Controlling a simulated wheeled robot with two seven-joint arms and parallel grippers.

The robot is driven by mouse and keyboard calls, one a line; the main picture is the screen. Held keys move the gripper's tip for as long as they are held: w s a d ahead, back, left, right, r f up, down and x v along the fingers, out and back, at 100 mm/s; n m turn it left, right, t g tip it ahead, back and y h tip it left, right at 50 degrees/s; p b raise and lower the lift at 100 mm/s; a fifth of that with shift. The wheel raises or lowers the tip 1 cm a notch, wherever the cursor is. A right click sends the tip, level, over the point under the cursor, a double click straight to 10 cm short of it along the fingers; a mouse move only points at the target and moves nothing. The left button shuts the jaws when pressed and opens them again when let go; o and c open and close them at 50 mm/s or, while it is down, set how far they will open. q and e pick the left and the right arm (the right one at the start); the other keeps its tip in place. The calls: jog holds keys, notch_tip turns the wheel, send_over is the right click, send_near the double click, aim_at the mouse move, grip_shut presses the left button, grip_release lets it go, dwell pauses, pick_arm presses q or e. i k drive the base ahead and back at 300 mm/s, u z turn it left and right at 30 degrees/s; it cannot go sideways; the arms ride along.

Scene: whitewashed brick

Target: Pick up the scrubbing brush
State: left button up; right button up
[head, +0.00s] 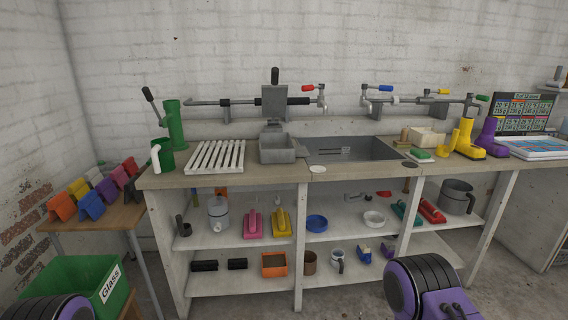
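A small green block with a pale underside (420,154) lies on the worktop (330,172), right of the sink; it looks like a scrubbing brush, but it is too small to be sure. On the shelf below, a pink handled item (252,226) and a yellow handled item (282,224) stand side by side. Further right are a teal one (405,212) and a red one (432,211). I cannot tell whether any of these are brushes. Only purple and black parts of my arms show at the bottom edge. Neither gripper is in view.
A grey sink (350,149) and a slatted white rack (216,156) are on the worktop. Yellow boots (467,142) and purple boots (490,140) stand at the right. A green glass bin (80,280) is at lower left. Shelf posts divide the lower space.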

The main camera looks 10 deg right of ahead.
aim_at(403, 142)
jog(key=z, duration=0.7)
jog(key=i, duration=1.15)
jog(key=z, duration=0.85)
